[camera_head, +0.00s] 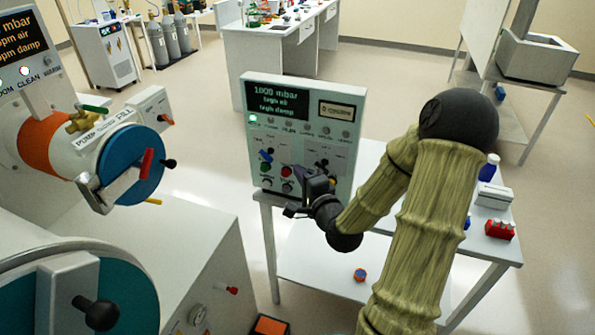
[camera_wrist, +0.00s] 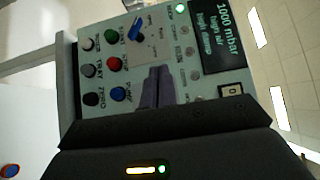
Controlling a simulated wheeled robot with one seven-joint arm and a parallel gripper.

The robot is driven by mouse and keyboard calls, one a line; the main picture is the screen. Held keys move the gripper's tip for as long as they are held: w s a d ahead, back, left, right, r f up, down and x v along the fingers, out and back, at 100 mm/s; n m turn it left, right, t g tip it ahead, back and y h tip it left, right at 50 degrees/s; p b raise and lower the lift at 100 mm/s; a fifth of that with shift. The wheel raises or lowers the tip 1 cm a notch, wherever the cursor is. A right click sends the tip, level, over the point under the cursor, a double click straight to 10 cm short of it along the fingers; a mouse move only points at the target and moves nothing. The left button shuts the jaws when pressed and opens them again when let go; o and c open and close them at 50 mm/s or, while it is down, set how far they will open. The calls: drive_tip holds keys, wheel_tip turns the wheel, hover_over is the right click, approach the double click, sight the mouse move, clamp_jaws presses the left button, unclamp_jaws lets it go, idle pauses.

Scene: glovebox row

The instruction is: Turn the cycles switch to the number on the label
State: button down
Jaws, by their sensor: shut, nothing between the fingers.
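The control panel (camera_head: 302,135) is a pale upright box with a dark screen (camera_head: 277,102) reading 1000 mbar. A cream label (camera_head: 342,112) with small dark print sits at its upper right; I cannot read its number for sure. In the wrist view the label (camera_wrist: 231,91) is partly cut by my wrist. A dark knob (camera_head: 322,163) on the right half of the panel may be the cycles switch; its setting is too small to read. My gripper (camera_head: 304,176) is shut and empty in front of the panel's lower middle. Its fingers (camera_wrist: 154,72) hide part of the panel in the wrist view.
The panel stands on a white table. A glovebox with a blue round door (camera_head: 135,165) stands at the left.

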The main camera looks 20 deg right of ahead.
drive_tip(key=shift+w, duration=0.1)
drive_tip(key=c, duration=1.7)
unclamp_jaws()
drive_tip(key=shift+o, duration=1.1)
drive_tip(key=shift+w+f, duration=0.25)
drive_tip(key=shift+f, duration=0.05)
drive_tip(key=n+g+h+b, duration=0.2)
drive_tip(key=n+g+h, duration=0.2)
drive_tip(key=n+h, duration=0.9)
approach(265, 158)
wheel_tip(265, 158, down, 3)
drive_tip(key=s+n+y, duration=0.2)
drive_tip(key=n+y, duration=0.1)
drive_tip(key=s+a+r+n+g+h, duration=0.1)
drive_tip(key=s+a+r+n+h, duration=0.2)
drive_tip(key=a, duration=0.3)
drive_tip(key=shift+s+r+n, duration=0.3)
drive_tip(key=shift+n, duration=0.2)
drive_tip(key=shift+d, duration=0.1)
drive_tip(key=p+x, duration=0.2)
drive_tip(key=x, duration=1.5)
drive_tip(key=shift+w, duration=0.15)
